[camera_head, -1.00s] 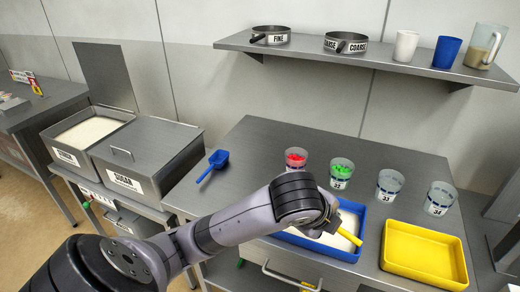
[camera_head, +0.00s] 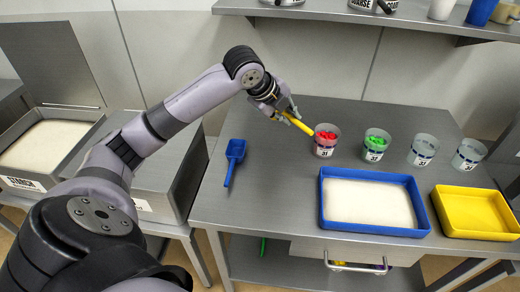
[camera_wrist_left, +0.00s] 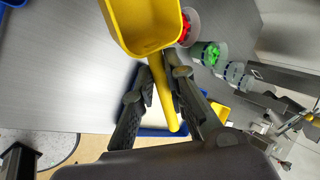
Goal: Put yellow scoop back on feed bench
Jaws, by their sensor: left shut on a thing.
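My left gripper (camera_head: 283,113) is shut on the handle of the yellow scoop (camera_head: 300,125). It holds the scoop above the steel bench (camera_head: 265,185), behind the blue tray and left of the cup with red pieces. In the left wrist view the scoop's yellow bowl (camera_wrist_left: 145,25) is at the top. Its handle runs down between the two dark fingers (camera_wrist_left: 160,95). In the head view the bowl is mostly hidden by the gripper. The blue scoop (camera_head: 235,150) lies on the bench's left part. My right gripper is out of view.
The blue tray (camera_head: 325,218) holds white powder, with an empty-looking yellow tray (camera_head: 475,210) to its right. A red-filled cup (camera_head: 326,140), a green-filled cup (camera_head: 376,145) and two clear cups stand behind. Bare bench lies around the blue scoop. A shelf (camera_head: 330,14) hangs above.

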